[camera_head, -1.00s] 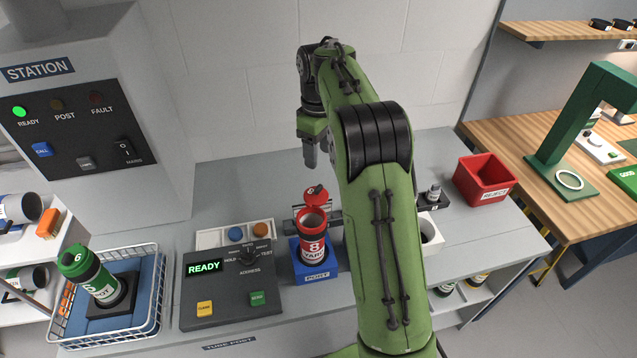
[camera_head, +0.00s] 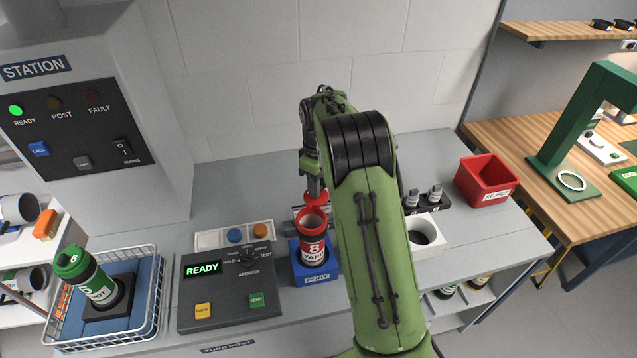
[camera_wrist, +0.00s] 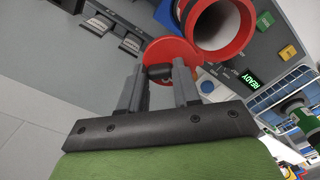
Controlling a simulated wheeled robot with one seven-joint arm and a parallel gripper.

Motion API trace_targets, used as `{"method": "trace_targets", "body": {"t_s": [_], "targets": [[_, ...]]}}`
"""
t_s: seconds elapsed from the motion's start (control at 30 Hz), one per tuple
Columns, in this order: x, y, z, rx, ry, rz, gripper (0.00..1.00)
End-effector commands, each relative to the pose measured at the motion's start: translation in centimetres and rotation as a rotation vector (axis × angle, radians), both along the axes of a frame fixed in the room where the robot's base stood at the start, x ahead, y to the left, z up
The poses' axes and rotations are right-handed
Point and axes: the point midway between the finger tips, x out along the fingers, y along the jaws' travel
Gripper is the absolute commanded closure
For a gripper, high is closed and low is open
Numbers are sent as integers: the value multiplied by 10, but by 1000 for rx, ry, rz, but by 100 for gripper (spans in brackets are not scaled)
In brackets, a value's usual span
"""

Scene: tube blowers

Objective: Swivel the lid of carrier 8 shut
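Carrier 8 (camera_head: 313,247) is a red and white tube standing upright in the blue port block (camera_head: 318,279). Its mouth is open; it also shows in the wrist view (camera_wrist: 222,22). Its round red lid (camera_wrist: 178,52) is swung out to the side of the mouth, on the far side in the head view, where my gripper partly hides it. The lid bears a small black knob (camera_wrist: 160,72). My gripper (camera_wrist: 162,70) is down at the lid, with one finger on each side of the knob. I cannot tell whether the fingers press on it.
The control panel (camera_head: 228,290) reading READY stands left of the port. A white holder (camera_head: 424,235) with a round opening and a dark rack (camera_head: 430,207) stand to the right. A red reject bin (camera_head: 485,180) is farther right. A wire basket (camera_head: 150,320) holds a green carrier (camera_head: 92,280).

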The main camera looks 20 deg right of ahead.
Motion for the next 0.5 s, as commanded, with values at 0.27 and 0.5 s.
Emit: {"method": "trace_targets", "body": {"t_s": [0.27, 0.5], "targets": [[0, 0, 0, 0, 0, -2, 99], [-2, -1, 0, 1, -1, -54, 99]]}}
